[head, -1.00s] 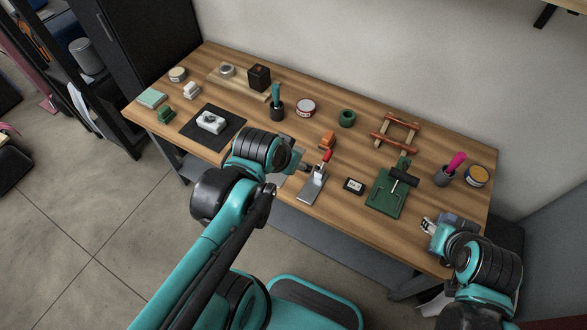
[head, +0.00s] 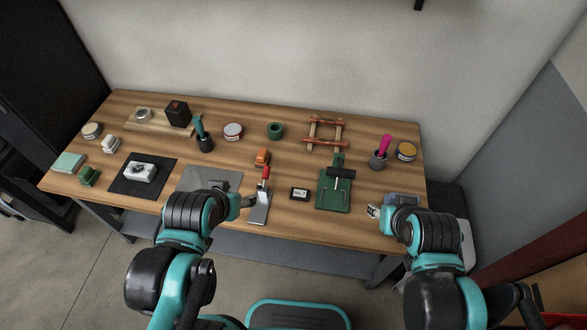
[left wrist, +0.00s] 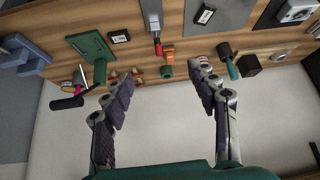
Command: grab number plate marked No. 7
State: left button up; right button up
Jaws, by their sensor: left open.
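A small black plate with a white label (head: 299,193) lies flat on the table between the red-handled scoop and the green press; its tiny lettering appears to read No. 7. It also shows in the left wrist view (left wrist: 120,36), left of the open fingers. My left gripper (head: 250,201) is open and empty, near the scoop and left of the No. 7 plate. My right gripper (head: 374,211) is at the table's right front, its jaw opening unclear.
The green press (head: 333,197) is close on the plate's right. An orange block (head: 262,156) lies behind. The wood in front of the plate is clear.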

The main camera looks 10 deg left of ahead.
aim_at(296, 193)
jog(key=j+z, duration=0.1)
jog(key=z, duration=0.3)
jog(key=j+z, duration=0.1)
jog(key=z, duration=0.3)
jog(key=j+z, duration=0.1)
jog(key=z, duration=0.3)
jog(key=j+z, duration=0.1)
jog(key=z, duration=0.35)
jog(key=k+j+z, duration=0.75)
jog(key=k+j, duration=0.3)
